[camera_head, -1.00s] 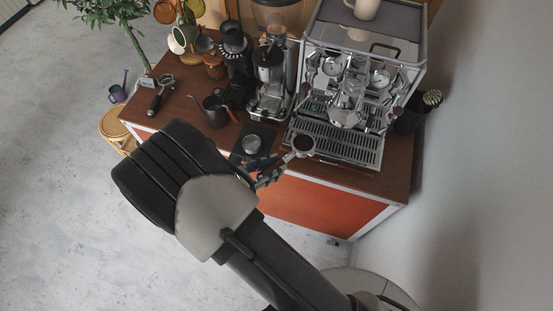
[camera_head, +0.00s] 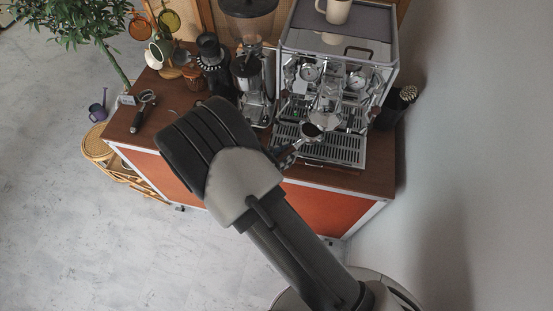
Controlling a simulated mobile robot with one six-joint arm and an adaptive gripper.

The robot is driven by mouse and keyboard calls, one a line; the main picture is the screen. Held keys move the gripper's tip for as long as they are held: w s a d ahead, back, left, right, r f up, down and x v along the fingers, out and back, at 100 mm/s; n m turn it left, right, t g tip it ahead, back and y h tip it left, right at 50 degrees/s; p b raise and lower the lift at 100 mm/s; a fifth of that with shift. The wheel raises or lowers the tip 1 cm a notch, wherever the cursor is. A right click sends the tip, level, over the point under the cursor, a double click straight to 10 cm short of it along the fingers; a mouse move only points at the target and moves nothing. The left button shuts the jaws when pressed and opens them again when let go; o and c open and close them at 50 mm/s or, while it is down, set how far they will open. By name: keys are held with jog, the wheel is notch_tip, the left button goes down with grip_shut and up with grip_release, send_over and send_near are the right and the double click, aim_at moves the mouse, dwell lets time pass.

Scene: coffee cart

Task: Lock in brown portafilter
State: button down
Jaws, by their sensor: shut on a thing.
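My gripper (camera_head: 287,153) is partly hidden behind my own arm and is shut on the brown portafilter (camera_head: 311,131). The portafilter's round basket, filled with dark coffee grounds, points up and to the right, towards the espresso machine (camera_head: 338,50). The basket shows over the drip tray (camera_head: 335,151), just below and left of the machine's group head (camera_head: 326,111) in the picture. A gap between basket and group head cannot be judged from this angle. Most of the portafilter's handle is hidden by the gripper.
A grinder (camera_head: 250,78) stands left of the machine, with a black-topped device (camera_head: 211,60) beyond it. Another portafilter (camera_head: 142,108) lies at the cart's left end. A dark pot with a brush (camera_head: 399,105) stands to the right. My arm hides the cart's front middle.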

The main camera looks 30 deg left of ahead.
aim_at(309, 141)
jog(key=w, duration=0.1)
jog(key=w+d, duration=0.1)
jog(key=w, duration=0.2)
jog(key=shift+w+d+p, duration=0.3)
jog(key=shift+d, duration=0.05)
jog(key=shift+w+d+b, duration=0.2)
jog(key=shift+w+b, duration=0.1)
jog(key=shift+b, duration=0.3)
jog(key=shift+r+p, duration=0.4)
jog(key=shift+r, duration=0.9)
dwell(1.2)
dwell(0.3)
jog(key=shift+s+d+n+t+y, duration=0.2)
jog(key=shift+d+n+t+y, duration=0.2)
jog(key=shift+d+n+y, duration=0.25)
jog(key=shift+y, duration=0.25)
jog(key=shift+s+d+n+y+b, duration=0.15)
jog(key=shift+d+n+y+b, duration=0.25)
jog(key=shift+d+n+y, duration=0.25)
jog(key=shift+f, duration=0.1)
